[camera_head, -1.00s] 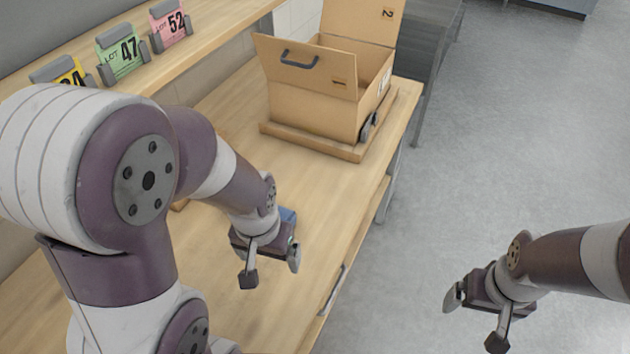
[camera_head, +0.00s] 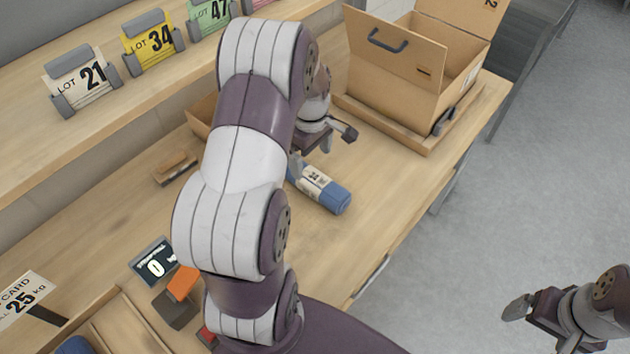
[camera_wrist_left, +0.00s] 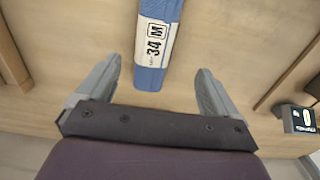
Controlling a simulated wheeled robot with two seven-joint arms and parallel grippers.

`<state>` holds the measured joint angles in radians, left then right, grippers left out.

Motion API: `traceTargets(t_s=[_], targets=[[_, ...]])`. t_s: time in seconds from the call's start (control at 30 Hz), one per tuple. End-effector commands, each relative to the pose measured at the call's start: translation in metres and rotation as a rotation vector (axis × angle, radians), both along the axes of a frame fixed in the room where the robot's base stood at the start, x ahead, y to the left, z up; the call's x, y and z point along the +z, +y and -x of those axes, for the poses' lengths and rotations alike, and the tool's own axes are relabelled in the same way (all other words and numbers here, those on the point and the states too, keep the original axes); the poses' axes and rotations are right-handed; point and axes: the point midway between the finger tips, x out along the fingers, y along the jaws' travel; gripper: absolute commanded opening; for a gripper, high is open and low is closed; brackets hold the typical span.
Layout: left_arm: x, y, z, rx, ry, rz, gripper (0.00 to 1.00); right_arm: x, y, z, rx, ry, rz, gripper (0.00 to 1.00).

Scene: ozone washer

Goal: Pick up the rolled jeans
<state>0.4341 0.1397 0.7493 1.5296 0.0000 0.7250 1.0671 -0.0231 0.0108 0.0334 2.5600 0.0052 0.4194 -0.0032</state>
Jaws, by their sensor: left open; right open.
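The rolled jeans (camera_head: 322,188) are a blue roll with a pale label band marked 34, lying on the wooden bench. In the left wrist view the roll (camera_wrist_left: 155,45) lies ahead of the fingers, its near end lined up with the space between them. The label there reads 34 M. My left gripper (camera_head: 322,152) is open and empty, beside the far end of the roll; my arm hides part of that end. The two fingers of the left gripper also show in the left wrist view (camera_wrist_left: 155,90). My right gripper (camera_head: 540,325) is open and empty over the floor at the right.
An open cardboard box (camera_head: 405,75) stands on a wooden base at the back of the bench. A scale display (camera_head: 154,262) reads 0, near an orange block (camera_head: 183,283). A shelf holds lot cards (camera_head: 85,82). The bench right of the roll is clear.

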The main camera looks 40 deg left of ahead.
Motion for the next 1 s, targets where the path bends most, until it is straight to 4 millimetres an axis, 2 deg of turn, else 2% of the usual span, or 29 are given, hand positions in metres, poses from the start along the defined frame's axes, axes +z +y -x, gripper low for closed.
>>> traceTargets(t_s=[0.2, 0.37, 0.5, 0.6, 0.83, 0.87, 1.0], targets=[[-0.045, -0.001, 0.000, -0.003, 0.002, 0.001, 0.94, 0.011, 0.000, 0.000, 0.000, 0.000, 0.000, 0.94], [-0.063, -0.002, -0.002, -0.004, 0.001, 0.001, 0.94, 0.017, 0.000, 0.000, 0.000, 0.000, 0.000, 0.94], [-0.089, -0.004, -0.007, -0.004, 0.003, 0.002, 0.94, 0.029, 0.000, 0.000, 0.000, 0.000, 0.000, 0.94], [-0.104, -0.003, -0.008, -0.004, 0.001, 0.000, 0.94, 0.029, 0.000, 0.000, 0.000, 0.000, 0.000, 0.94], [-0.110, -0.003, -0.008, -0.005, -0.002, -0.001, 0.94, 0.028, 0.000, 0.000, 0.000, 0.000, 0.000, 0.94], [-0.110, -0.003, -0.008, -0.005, -0.002, -0.001, 0.90, 0.028, 0.000, 0.000, 0.000, 0.000, 0.000, 0.94], [-0.109, -0.003, -0.008, -0.005, -0.002, -0.001, 0.45, 0.028, 0.000, 0.000, 0.000, 0.000, 0.000, 0.94]])
